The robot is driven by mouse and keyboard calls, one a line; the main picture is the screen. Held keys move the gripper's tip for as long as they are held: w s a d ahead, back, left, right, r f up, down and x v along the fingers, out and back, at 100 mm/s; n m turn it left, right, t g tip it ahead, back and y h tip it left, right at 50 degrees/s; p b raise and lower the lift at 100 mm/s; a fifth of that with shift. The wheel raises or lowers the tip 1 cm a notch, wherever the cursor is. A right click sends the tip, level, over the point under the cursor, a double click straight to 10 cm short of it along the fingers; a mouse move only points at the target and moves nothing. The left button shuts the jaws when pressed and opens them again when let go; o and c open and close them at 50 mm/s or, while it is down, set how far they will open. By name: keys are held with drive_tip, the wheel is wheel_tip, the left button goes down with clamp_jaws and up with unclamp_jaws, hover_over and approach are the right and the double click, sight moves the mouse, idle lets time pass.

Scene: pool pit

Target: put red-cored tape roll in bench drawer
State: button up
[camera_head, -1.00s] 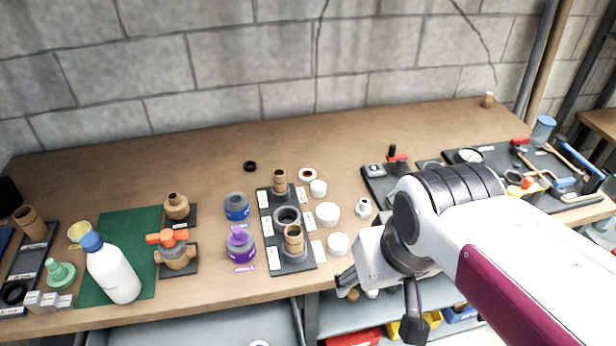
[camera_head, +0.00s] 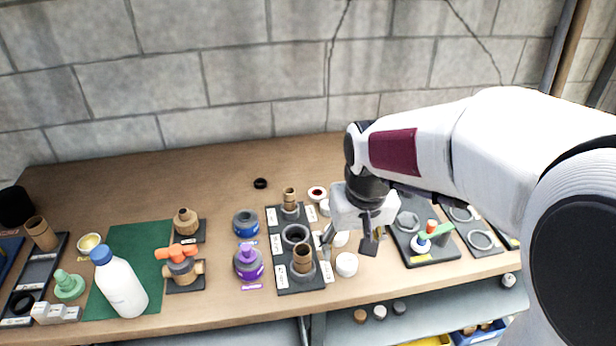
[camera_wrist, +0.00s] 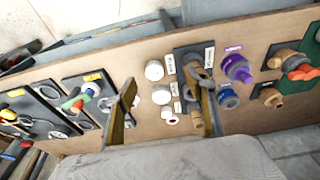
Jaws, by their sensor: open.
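The red-cored tape roll (camera_head: 317,193) is a small white ring with a dark red centre. It lies flat on the bench behind the row of white caps, and it also shows in the wrist view (camera_wrist: 171,120) between my finger lines. My gripper (camera_head: 347,242) is open and empty, above the bench nearer the front than the roll. Both fingers show in the wrist view (camera_wrist: 165,97), spread apart. A grey surface (camera_head: 230,334) shows below the bench's front edge; I cannot tell whether it is the drawer.
A black tray with brown and grey pipe fittings (camera_head: 297,235) stands left of my gripper. White caps (camera_head: 346,265) lie beneath and beside it. A purple-topped fitting (camera_head: 248,263), a blue-banded one (camera_head: 245,223) and a white bottle (camera_head: 121,284) stand farther left. The bench's back left is mostly clear.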

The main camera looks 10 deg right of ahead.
sight(317, 194)
drive_tip(key=shift+t, duration=0.7)
drive_tip(key=w+f, duration=0.3)
drive_tip(key=w, duration=0.4)
drive_tip(key=w+f, duration=0.4)
drive_tip(key=w, duration=0.3)
drive_tip(key=w+f, duration=0.3)
drive_tip(key=w, duration=0.4)
drive_tip(key=shift+d+f, duration=0.1)
drive_tip(key=shift+f, duration=0.05)
drive_tip(key=w, duration=0.3)
drive_tip(key=shift+w+r+t, duration=0.2)
drive_tip(key=shift+w+t, duration=0.15)
drive_tip(key=shift+t, duration=0.85)
drive_tip(key=w+r, duration=0.1)
drive_tip(key=w, duration=0.1)
drive_tip(key=w+r, duration=0.2)
drive_tip(key=shift+x, duration=1.3)
drive_tip(key=shift+d, duration=0.1)
drive_tip(key=shift+w+d+f, duration=0.15)
drive_tip(key=shift+w+f, duration=0.1)
drive_tip(key=shift+f, duration=0.6)
drive_tip(key=shift+w+d+f, duration=0.1)
drive_tip(key=shift+w+f, duration=0.1)
drive_tip(key=shift+f, duration=0.6)
drive_tip(key=shift+x, duration=0.95)
